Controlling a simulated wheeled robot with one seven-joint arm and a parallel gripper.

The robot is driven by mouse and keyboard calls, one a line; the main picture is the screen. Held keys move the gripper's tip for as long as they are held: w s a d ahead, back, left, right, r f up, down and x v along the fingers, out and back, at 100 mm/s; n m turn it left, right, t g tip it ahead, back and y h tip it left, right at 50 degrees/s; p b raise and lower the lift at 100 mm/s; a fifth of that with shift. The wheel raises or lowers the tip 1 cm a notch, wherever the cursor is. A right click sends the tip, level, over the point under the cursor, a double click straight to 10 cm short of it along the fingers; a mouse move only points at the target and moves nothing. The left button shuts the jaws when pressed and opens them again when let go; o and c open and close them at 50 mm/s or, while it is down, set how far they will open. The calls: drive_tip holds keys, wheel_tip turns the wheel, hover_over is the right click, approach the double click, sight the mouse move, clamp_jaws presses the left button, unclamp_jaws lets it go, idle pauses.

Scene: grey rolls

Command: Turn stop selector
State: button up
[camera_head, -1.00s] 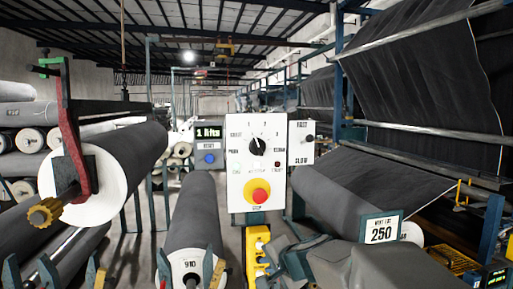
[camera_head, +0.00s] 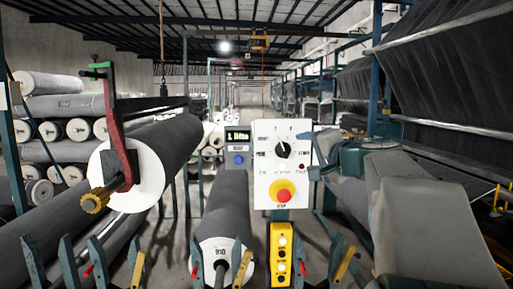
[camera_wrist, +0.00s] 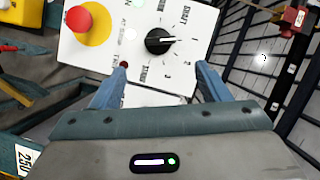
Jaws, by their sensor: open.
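A white control panel (camera_head: 262,190) stands upright ahead of me. Near its top is a black rotary selector knob (camera_head: 283,150) with printed marks around it. Below it is a red mushroom button (camera_head: 284,196) on a yellow disc. The knob also shows in the wrist view (camera_wrist: 158,41), just beyond my fingertips and roughly between their lines. My gripper (camera_wrist: 158,80) is open, with blue fingers apart and nothing between them. In the head view my gripper (camera_head: 318,158) is at the panel's right edge, with my arm behind it at the right. I see no contact with the knob.
A grey display box (camera_head: 238,147) with a blue button adjoins the panel's left. A yellow button box (camera_head: 282,255) hangs below. A large dark roll (camera_head: 155,155) with a red lever is at left, and another roll (camera_head: 225,210) lies below the display.

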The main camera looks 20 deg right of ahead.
sight(285, 150)
drive_tip(key=w+p, duration=0.1)
drive_tip(key=w, duration=0.2)
drive_tip(key=w+f+p, duration=0.1)
drive_tip(key=w, duration=0.3)
drive_tip(key=w+a+p, duration=0.1)
drive_tip(key=w, duration=0.2)
drive_tip(key=shift+w+f, duration=0.15)
drive_tip(key=shift+w, duration=0.05)
drive_tip(key=shift+f, duration=0.1)
drive_tip(key=c, duration=1)
